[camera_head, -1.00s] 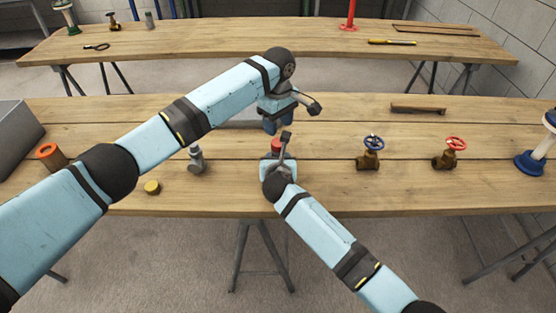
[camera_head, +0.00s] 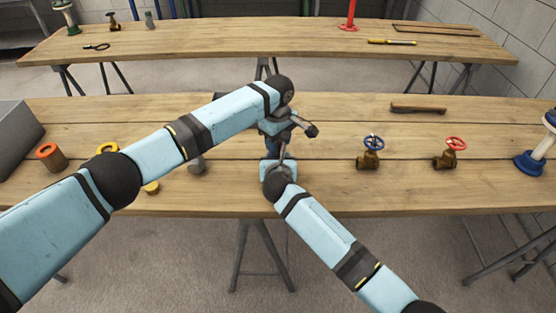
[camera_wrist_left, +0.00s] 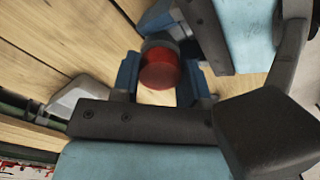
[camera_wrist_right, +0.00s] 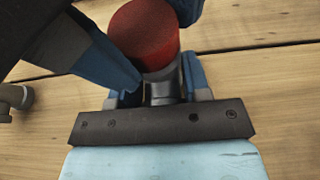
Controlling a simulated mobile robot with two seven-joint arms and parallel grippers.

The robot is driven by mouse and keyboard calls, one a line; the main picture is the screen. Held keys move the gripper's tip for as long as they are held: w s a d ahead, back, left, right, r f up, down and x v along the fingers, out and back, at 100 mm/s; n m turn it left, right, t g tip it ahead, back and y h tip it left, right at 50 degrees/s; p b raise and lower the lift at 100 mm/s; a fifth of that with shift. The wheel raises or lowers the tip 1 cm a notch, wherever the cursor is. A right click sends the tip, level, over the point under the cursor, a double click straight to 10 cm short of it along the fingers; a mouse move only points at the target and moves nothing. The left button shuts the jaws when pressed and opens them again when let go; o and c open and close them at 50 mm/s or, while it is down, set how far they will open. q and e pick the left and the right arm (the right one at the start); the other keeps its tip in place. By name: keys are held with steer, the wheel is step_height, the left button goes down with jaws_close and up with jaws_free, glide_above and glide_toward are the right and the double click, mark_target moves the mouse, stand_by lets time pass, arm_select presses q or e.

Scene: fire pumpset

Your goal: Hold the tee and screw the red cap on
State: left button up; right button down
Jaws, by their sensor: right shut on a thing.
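The red cap (camera_wrist_right: 146,34) sits on top of the grey tee (camera_wrist_right: 165,90) in the right wrist view; I cannot tell how far it is threaded. My right gripper (camera_wrist_right: 160,98) is shut on the tee, low over the front table. My left gripper (camera_wrist_left: 162,82) is open, its blue fingers on either side of the red cap (camera_wrist_left: 160,70) with small gaps showing. In the head view my left gripper (camera_head: 271,146) is directly above my right gripper (camera_head: 277,162), and the cap and tee are hidden there.
A grey fitting (camera_head: 197,165) and a yellow cap (camera_head: 152,188) are partly covered by my left arm. An orange-topped cylinder (camera_head: 50,157) stands left. A blue-wheeled valve (camera_head: 369,153) and red-wheeled valve (camera_head: 448,153) stand right. A brown-handled tool (camera_head: 418,108) lies behind them.

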arm_select(q)
steer(key=m, duration=0.5)
steer(key=shift+m, duration=0.4)
steer(key=m, duration=0.4)
steer(key=o, duration=1)
